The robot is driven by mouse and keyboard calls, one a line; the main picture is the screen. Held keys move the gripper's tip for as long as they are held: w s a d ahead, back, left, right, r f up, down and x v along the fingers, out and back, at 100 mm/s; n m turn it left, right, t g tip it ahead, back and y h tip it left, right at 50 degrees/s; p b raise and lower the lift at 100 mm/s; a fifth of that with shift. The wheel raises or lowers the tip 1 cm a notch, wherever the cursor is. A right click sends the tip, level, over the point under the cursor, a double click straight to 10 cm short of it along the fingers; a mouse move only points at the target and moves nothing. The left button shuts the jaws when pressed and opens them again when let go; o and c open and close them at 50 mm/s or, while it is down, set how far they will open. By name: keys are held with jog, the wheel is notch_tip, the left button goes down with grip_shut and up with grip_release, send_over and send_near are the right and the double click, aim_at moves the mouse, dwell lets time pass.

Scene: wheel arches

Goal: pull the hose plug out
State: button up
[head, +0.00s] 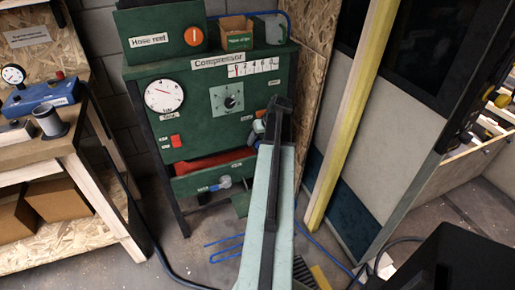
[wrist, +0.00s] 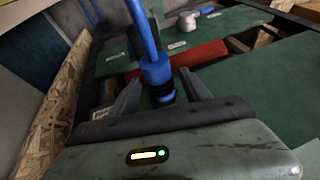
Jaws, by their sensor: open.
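The hose plug (wrist: 156,72) is a blue collar with a dark lower end, on a blue hose (wrist: 141,22) in the wrist view. My gripper (wrist: 159,88) is open, with one dark finger on each side of the plug. Gaps seem to show between the fingers and the plug; contact cannot be told. The socket under the plug is hidden. In the head view, my arm reaches up to the green compressor (head: 205,112) and covers most of the gripper. A small blue part shows beside the arm's end there.
An open drawer (head: 214,178) with a red interior is low on the compressor. A yellow post (head: 348,115) stands right of my arm. Blue hose and a dark cable lie on the floor.

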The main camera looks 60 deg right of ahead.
grip_shut()
dwell(1.4)
